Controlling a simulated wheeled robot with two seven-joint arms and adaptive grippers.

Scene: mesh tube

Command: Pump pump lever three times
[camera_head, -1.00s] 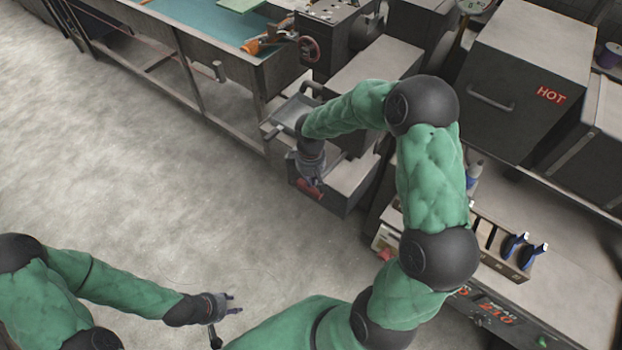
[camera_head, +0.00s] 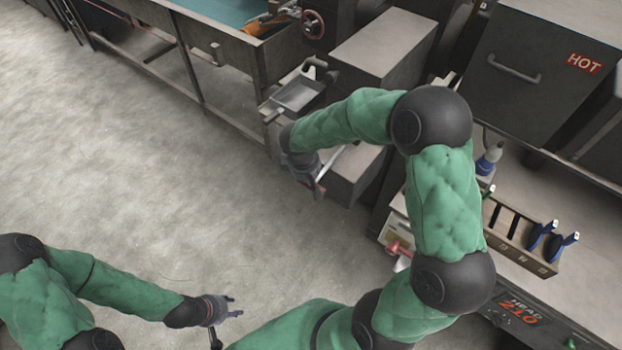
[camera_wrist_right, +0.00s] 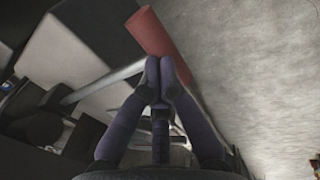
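The pump lever is a pale rod (camera_head: 334,161) with a red handle (camera_head: 320,187), beside a grey box-shaped machine. In the right wrist view the thick red handle (camera_wrist_right: 158,32) crosses just beyond my right gripper (camera_wrist_right: 165,66), and the rod (camera_wrist_right: 105,83) comes in from the left. The right fingertips are together and overlap the handle; they look shut against it rather than around it. Contact is hard to confirm. In the head view my right gripper (camera_head: 309,181) is partly hidden by its own wrist. My left gripper (camera_head: 232,306) is open and empty at lower left, far from the lever.
A metal tray (camera_head: 298,95) sits above the lever. The grey machine box (camera_head: 365,178) is just right of my right gripper. A workbench with a tool holder (camera_head: 520,245) and an oven marked HOT (camera_head: 540,65) stand at right. The floor at left is clear.

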